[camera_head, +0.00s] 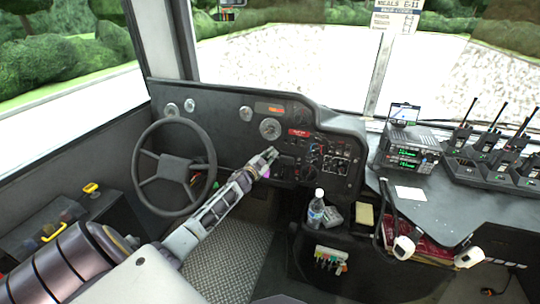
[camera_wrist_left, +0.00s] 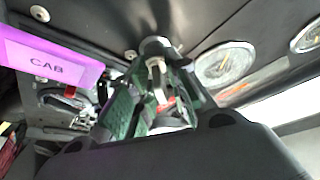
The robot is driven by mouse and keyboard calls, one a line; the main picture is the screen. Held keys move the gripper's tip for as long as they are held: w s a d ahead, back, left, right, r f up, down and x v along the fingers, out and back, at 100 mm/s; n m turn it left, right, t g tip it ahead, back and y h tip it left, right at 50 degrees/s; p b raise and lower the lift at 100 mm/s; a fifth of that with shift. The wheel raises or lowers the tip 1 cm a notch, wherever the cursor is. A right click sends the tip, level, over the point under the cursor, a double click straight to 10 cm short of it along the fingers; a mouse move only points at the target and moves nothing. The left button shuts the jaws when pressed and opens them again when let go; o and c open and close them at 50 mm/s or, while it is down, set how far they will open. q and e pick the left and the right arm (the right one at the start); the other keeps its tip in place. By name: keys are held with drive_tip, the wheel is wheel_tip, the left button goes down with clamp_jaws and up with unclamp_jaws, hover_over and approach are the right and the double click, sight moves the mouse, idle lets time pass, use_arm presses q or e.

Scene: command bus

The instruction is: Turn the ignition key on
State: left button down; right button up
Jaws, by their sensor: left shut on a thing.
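My left gripper (camera_head: 270,155) reaches across to the dashboard (camera_head: 225,130), right of the steering wheel. In the left wrist view its dark green fingers (camera_wrist_left: 153,98) are close around the ignition key (camera_wrist_left: 157,72), a slim silver piece at a round metal lock (camera_wrist_left: 155,47) in the black panel. The gripper is shut on the key. A purple tag marked CAB (camera_wrist_left: 48,64) hangs at the left of that view. In the head view the gripper hides the key and lock. My right gripper is not in view.
The steering wheel (camera_head: 174,168) stands left of my arm. A switch panel (camera_head: 325,150) lies right of the gripper. A water bottle (camera_head: 316,208) stands below it. A radio (camera_head: 405,148) and several walkie-talkies (camera_head: 490,140) sit on the right-hand counter.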

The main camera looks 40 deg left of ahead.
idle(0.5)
use_arm(q)
drive_tip(key=c, duration=1.6)
unclamp_jaws()
drive_tip(key=shift+s, duration=0.15)
drive_tip(key=shift+s+d, duration=0.2)
drive_tip(key=shift+s, duration=2.75)
drive_tip(key=shift+s+d, duration=0.2)
drive_tip(key=shift+s, duration=2.7)
